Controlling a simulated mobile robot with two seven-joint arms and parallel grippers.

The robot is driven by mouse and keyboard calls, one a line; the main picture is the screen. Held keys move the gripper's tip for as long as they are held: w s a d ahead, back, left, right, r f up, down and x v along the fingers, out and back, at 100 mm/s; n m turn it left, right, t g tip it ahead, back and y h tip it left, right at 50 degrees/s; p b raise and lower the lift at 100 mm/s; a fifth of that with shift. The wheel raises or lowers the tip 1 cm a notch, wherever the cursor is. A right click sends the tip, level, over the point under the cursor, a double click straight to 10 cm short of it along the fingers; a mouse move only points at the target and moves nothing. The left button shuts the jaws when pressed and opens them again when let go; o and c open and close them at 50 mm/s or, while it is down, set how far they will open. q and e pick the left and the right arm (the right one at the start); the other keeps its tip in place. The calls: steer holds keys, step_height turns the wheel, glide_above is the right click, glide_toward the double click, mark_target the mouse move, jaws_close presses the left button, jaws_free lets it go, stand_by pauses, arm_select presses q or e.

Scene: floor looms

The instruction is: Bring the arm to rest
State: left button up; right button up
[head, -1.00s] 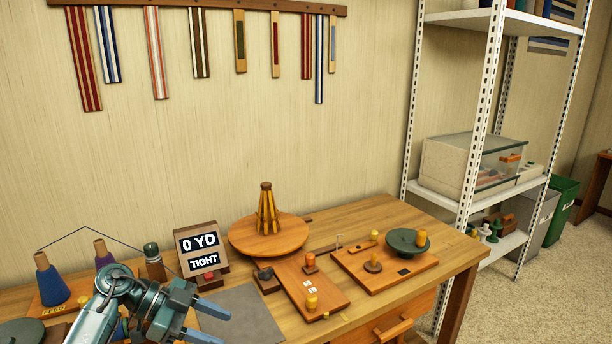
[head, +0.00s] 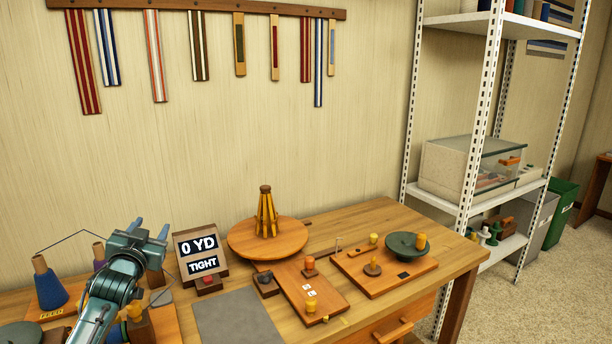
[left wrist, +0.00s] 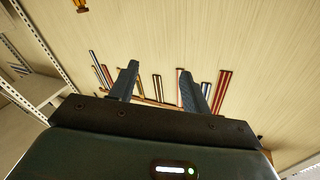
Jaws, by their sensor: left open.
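My left gripper (head: 150,229) is at the left of the head view, raised above the table. Its two blue-grey fingers point up and away toward the wall. In the left wrist view the fingers (left wrist: 158,90) stand well apart with nothing between them, and the wall with its hanging straps lies beyond. The gripper is open and empty. It hides part of the spools behind it. My right gripper is not in view.
The wooden table (head: 375,215) holds a cone spool (head: 48,285), a sign reading "0 YD TIGHT" (head: 201,253), a round wooden turntable (head: 292,240), a grey mat (head: 238,318) and peg boards (head: 312,298). A white metal shelf (head: 463,200) stands at the right.

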arm_select(q)
steer(key=s+d+f+g+h, duration=0.1)
steer(key=s+d+f, duration=0.25)
steer(key=f, duration=0.35)
steer(key=s+d+f+m+g+h, duration=0.1)
steer(key=s+d+f+g, duration=0.15)
steer(key=s+f, duration=0.3)
steer(key=s+d+f+g+h, duration=0.1)
steer(key=s+d+f, duration=0.3)
steer(key=f, duration=0.3)
steer(key=s+d+f+g, duration=0.1)
steer(key=s+d+f, duration=0.2)
steer(key=s, duration=0.6)
steer(key=s+d+f+g+h, duration=0.1)
steer(key=s+d+f, duration=0.2)
steer(key=s, duration=0.5)
steer(key=s+d+f+g+h, duration=0.1)
steer(key=s+d+f, duration=0.2)
steer(key=s, duration=0.6)
steer(key=shift+s+d+n, duration=0.3)
steer(key=shift+s+d, duration=0.05)
steer(key=shift+d, duration=0.8)
